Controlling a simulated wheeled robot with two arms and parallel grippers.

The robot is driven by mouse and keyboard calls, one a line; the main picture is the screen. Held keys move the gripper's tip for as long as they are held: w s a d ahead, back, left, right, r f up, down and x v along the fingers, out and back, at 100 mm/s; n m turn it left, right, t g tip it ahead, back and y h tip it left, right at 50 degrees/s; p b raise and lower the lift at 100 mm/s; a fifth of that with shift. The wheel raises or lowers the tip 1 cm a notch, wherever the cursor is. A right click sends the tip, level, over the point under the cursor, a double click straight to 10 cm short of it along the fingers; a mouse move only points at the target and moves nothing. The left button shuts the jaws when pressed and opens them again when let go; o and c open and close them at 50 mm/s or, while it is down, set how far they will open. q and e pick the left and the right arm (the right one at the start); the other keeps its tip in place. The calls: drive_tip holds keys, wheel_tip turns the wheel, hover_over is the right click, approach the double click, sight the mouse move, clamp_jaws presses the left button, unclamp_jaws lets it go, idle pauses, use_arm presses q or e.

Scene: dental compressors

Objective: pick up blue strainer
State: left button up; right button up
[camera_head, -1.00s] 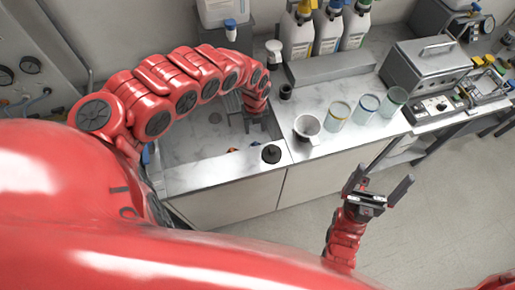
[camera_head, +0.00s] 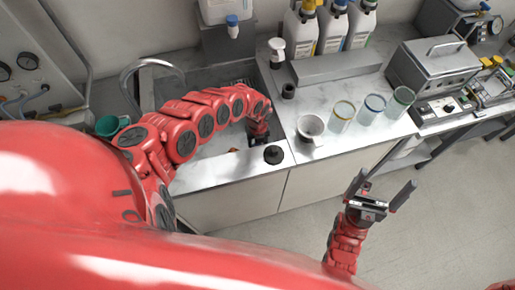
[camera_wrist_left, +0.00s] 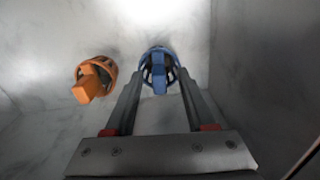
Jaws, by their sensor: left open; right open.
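The blue strainer (camera_wrist_left: 160,66) lies on the sink floor in the left wrist view. My left gripper (camera_wrist_left: 161,84) is open, with its two fingers pointing at the strainer, one toward each side. I cannot tell whether the fingers touch it. An orange strainer (camera_wrist_left: 95,78) lies to its left, outside the fingers. In the head view my left arm reaches down into the sink (camera_head: 215,145), and its gripper and the blue strainer are hidden there. My right gripper (camera_head: 384,190) is open and empty over the floor, in front of the counter.
A black round piece (camera_head: 273,155) sits on the sink's front right rim. A white mug (camera_head: 311,127) and several glass cups (camera_head: 341,114) stand on the counter right of it. A curved faucet (camera_head: 150,64) and a teal cup (camera_head: 108,125) are at the left.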

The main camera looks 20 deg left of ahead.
use_arm(q)
drive_tip(key=shift+f, duration=0.2)
clamp_jaws()
drive_tip(key=shift+r, duration=0.1)
idle(0.4)
